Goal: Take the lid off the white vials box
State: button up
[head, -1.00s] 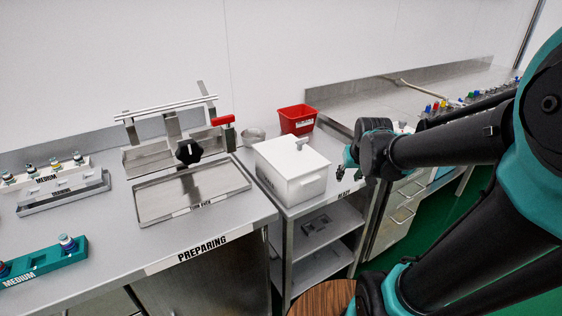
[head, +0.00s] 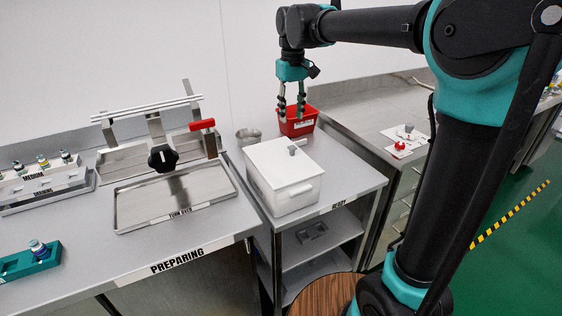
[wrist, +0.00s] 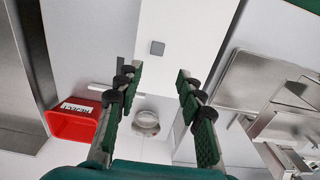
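The white vials box (head: 290,193) stands closed on the small table marked READY. Its white lid (head: 268,158) is on, with a small grey knob (head: 292,150) on top. In the wrist view the lid (wrist: 185,25) lies beyond the fingertips, and its grey knob (wrist: 157,47) shows between the two finger lines. My gripper (head: 291,117) points down, open and empty, above and behind the box, in front of the red bin in the head view. The fingers show wide apart in the wrist view (wrist: 158,78). They do not touch the lid.
A red bin (head: 299,125) and a metal bowl (head: 248,136) stand behind the box. To the left are a metal tray (head: 140,206) and a rack with a black knob (head: 162,158). A teal vial rack (head: 30,262) lies at far left. The right counter (head: 360,115) is mostly clear.

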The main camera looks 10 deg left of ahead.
send_over(292, 147)
jog(key=f, duration=0.7)
jog(key=shift+s+a+f, duration=0.1)
jog(key=shift+a+f, duration=0.1)
jog(key=shift+f, duration=0.15)
jog(key=shift+d+f, duration=0.2)
jog(key=shift+f, duration=2.5)
grip_shut()
